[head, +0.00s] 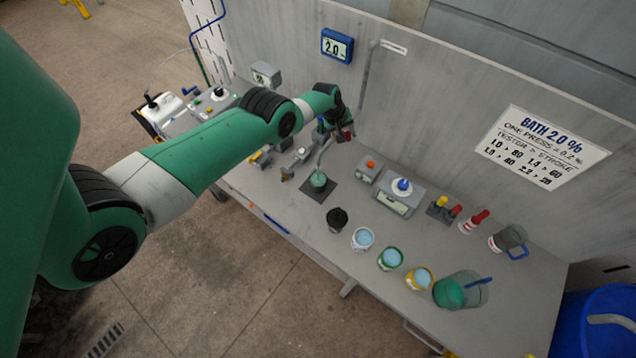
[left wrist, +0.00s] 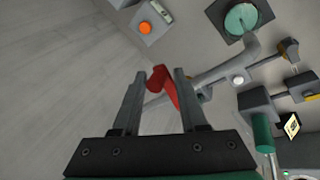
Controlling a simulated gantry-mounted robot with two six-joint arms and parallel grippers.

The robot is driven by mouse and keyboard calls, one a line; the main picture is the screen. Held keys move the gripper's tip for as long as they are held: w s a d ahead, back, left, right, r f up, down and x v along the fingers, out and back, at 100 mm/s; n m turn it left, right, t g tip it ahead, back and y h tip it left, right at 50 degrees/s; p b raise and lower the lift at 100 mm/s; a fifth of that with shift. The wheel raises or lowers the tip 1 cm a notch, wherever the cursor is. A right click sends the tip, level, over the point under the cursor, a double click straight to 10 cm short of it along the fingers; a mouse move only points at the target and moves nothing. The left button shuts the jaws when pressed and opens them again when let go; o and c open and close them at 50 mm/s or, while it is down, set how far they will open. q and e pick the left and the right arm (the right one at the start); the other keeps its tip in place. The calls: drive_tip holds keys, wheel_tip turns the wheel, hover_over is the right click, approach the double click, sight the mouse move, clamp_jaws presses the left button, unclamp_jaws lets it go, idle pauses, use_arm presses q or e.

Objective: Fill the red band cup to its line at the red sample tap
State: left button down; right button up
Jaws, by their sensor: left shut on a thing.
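My left gripper (head: 337,128) is high above the bench near the back wall, shut on a red lever (head: 347,136). In the left wrist view the red lever (left wrist: 158,80) shows between the fingers (left wrist: 160,76). A grey tap pipe (head: 326,150) comes down below the gripper. A cup of teal-green liquid (head: 318,181) stands under it on a dark square pad (head: 331,195); it also shows in the left wrist view (left wrist: 241,19). I cannot make out its band colour or fill line. My right gripper is not in view.
A black cup (head: 337,219) and cups with white (head: 362,240), green (head: 390,259) and yellow (head: 419,279) bands stand along the front. A large beaker of green liquid (head: 452,293), a scale (head: 399,198) and a blue-handled jug (head: 507,239) stand to the right.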

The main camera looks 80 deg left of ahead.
use_arm(q)
drive_tip(key=shift+w+a+r+n+y, duration=0.15)
drive_tip(key=shift+w+a+n+y, duration=0.15)
drive_tip(key=shift+w+n, duration=0.25)
drive_tip(key=n+b, duration=0.2)
drive_tip(key=shift+w+a+n+g+y, duration=0.25)
drive_tip(key=shift+w+n+g+y, duration=0.1)
drive_tip(key=shift+w+g+y, duration=0.05)
drive_tip(key=shift+c, duration=2.4)
unclamp_jaws()
drive_tip(key=shift+w, duration=0.1)
drive_tip(key=o, duration=0.5)
